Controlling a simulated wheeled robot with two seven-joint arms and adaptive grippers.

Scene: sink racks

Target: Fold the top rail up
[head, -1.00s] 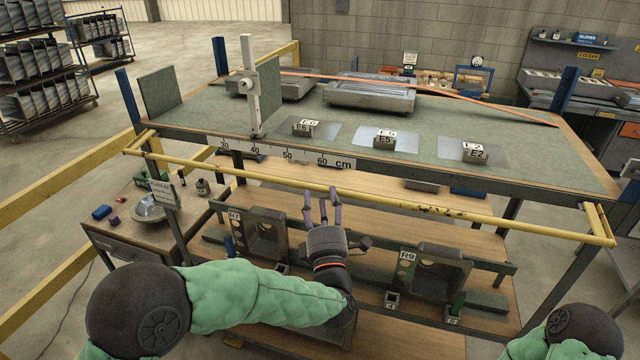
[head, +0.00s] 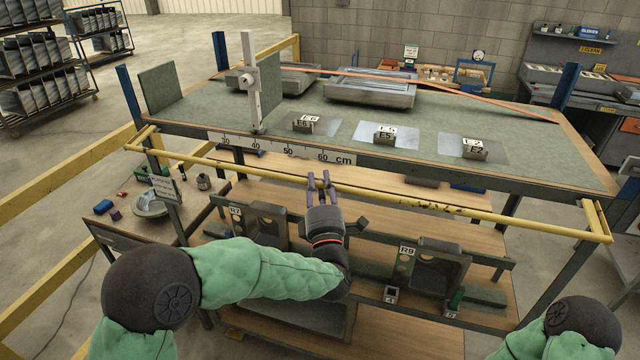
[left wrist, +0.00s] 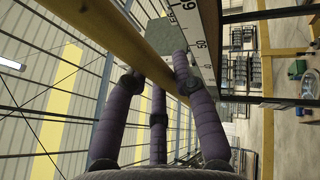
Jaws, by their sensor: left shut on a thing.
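The top rail is a yellow bar (head: 420,206) that runs across the front of the workbench, a little below the tabletop edge, with yellow side arms at both ends. My left gripper (head: 319,182) is at the rail near its middle, below the ruler's 60 mark, with its purple fingers on the bar. In the left wrist view the rail (left wrist: 105,38) passes diagonally between the fingers, and the gripper is shut on it. My right gripper is not in view; only a green part of my right arm shows at the lower right.
The bench top (head: 300,150) carries a height gauge (head: 252,85), plates with labelled blocks and a grey tray (head: 370,90). A cm ruler (head: 285,150) lines its front edge. Below is a wooden shelf with grey brackets, one labelled R9 (head: 440,268). A side table (head: 140,225) stands left.

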